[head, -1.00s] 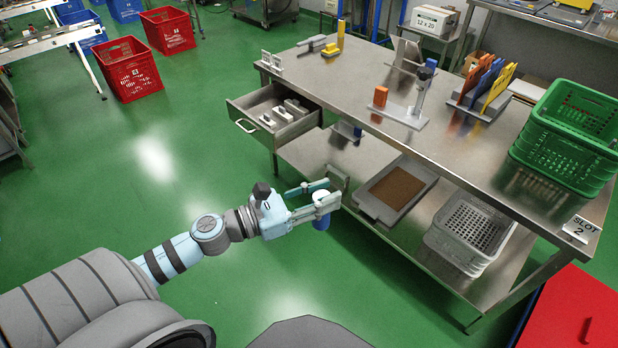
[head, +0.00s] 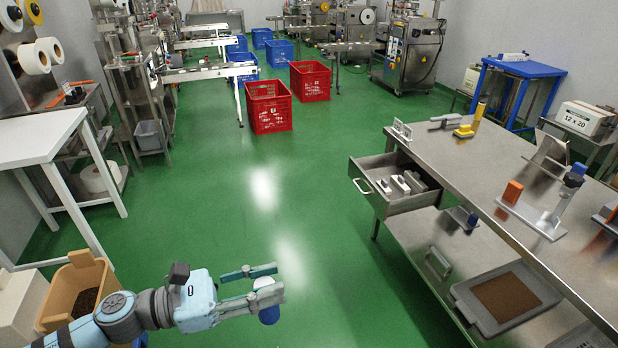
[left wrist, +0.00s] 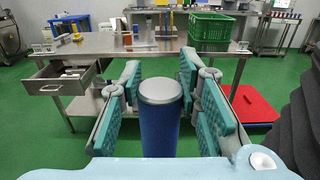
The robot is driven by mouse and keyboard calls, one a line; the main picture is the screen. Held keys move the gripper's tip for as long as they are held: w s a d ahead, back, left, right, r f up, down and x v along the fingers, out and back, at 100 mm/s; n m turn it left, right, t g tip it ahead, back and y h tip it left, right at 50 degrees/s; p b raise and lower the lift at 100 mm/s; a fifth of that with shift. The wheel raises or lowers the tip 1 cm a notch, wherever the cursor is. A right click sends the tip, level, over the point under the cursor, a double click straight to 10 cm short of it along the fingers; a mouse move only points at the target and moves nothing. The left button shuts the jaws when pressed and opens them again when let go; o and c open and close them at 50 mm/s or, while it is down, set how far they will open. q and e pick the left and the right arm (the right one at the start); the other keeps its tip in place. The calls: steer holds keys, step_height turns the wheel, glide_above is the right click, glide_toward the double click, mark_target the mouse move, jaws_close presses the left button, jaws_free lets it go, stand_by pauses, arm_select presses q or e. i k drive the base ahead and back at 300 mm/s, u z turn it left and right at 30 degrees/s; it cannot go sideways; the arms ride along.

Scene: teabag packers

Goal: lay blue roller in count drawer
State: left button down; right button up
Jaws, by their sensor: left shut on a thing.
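My left gripper (head: 263,283) is shut on the blue roller (head: 269,315), which has a pale grey top. The left wrist view shows the roller (left wrist: 161,125) upright between the teal finger pads. It is held over the green floor, left of and nearer than the steel bench. The count drawer (head: 411,203) is pulled out from the bench's left end. Several pale blocks or dividers lie inside it. The drawer (left wrist: 58,86) also shows at left in the left wrist view. My right gripper is not in view.
The steel bench (head: 497,171) has stands and small blocks on top. Its lower shelf holds a tray with a brown mat (head: 505,298). A tan bin (head: 77,281) and white table (head: 42,139) stand at left. Open green floor lies between my gripper and the drawer.

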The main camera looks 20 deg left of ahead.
mark_target(389, 171)
steer(key=u, duration=0.8)
steer(key=i, duration=3.85)
steer(key=z, duration=3.65)
